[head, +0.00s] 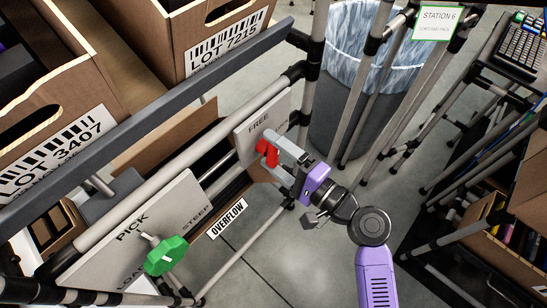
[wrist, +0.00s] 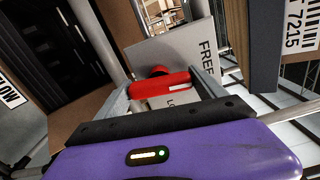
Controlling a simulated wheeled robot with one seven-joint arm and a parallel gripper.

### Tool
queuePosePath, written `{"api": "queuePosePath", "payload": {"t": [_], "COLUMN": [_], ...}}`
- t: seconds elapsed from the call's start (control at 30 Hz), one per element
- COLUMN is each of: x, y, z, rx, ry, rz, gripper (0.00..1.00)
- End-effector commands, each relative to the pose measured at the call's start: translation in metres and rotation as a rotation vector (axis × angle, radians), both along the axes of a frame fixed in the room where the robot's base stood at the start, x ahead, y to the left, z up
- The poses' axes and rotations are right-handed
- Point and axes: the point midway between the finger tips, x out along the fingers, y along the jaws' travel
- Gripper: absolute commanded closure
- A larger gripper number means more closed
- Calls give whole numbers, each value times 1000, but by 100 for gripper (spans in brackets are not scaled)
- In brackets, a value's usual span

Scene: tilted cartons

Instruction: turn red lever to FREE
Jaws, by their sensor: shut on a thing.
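The red lever (head: 267,152) is mounted on a pale plate (head: 262,122) marked FREE along its upper part. In the wrist view the red lever (wrist: 160,85) lies between the two fingers of my gripper (wrist: 164,88), and the FREE plate (wrist: 190,50) is behind it. My gripper (head: 276,153) is shut on the lever in the head view too. More lettering on the plate below the lever is mostly hidden by the lever and my fingers. Which mark the lever points to is hard to tell.
A green knob (head: 165,256) sits on another plate marked PICK at lower left. Tilted cartons (head: 215,40) stand on the rack above. A rail (head: 150,105) runs along their front. A grey bin (head: 365,80) stands behind. An OVERFLOW label (head: 227,219) hangs below.

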Motion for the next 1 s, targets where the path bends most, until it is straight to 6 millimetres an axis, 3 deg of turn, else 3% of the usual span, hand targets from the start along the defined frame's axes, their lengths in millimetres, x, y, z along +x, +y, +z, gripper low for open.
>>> {"api": "queuePosePath", "payload": {"t": [0.83,0.87,0.93,1.0], "x": [-1,-1,-1,0], "y": [0,0,0,0], "z": [-2,-2,-2,-1], "rx": [-85,-85,-85,-85], "ry": [-105,-105,-105,-105], "rz": [1,1,1,1], "gripper": [60,16,2,0]}}
